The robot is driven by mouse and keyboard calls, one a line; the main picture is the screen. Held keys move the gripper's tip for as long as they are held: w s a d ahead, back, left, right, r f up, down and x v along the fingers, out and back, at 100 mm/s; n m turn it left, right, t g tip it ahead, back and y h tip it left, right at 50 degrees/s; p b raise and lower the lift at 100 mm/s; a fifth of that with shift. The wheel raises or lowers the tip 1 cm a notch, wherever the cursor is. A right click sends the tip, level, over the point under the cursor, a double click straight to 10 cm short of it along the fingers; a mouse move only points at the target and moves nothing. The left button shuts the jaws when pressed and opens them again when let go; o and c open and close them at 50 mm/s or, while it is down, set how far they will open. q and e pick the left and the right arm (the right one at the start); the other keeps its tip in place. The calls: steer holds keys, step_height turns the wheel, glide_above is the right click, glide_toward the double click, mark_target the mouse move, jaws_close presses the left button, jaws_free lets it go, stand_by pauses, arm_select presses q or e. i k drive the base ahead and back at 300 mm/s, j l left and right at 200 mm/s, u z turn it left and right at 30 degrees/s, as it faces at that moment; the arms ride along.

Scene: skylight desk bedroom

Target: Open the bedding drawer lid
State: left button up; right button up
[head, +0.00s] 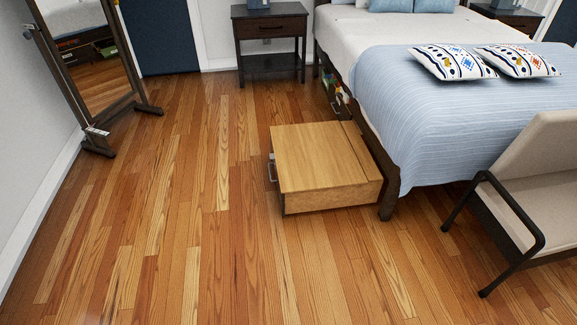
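The bedding drawer (336,197) is a low wooden box that stands out from under the side of the bed onto the floor. Its light wooden lid (318,157) lies flat and closed on top, with a seam near the bed side. A metal handle (271,168) is on the drawer's left face. What is inside the drawer is hidden by the lid. Neither of my grippers shows in the head view.
The bed (430,110) with a blue blanket stands at the right. A beige armchair (545,185) is at the right front. A dark nightstand (270,35) is at the back, and a standing mirror (85,50) at the left. The wooden floor left of the drawer is clear.

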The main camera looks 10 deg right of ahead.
mark_target(308, 156)
steer(key=j+z, duration=0.5)
steer(key=j, duration=0.65)
steer(key=i+j, duration=0.3)
steer(key=i, duration=0.15)
steer(key=i+j, duration=0.3)
steer(key=i, duration=0.15)
steer(key=i+j+z, duration=0.1)
steer(key=i+j, duration=0.2)
steer(key=i, duration=0.15)
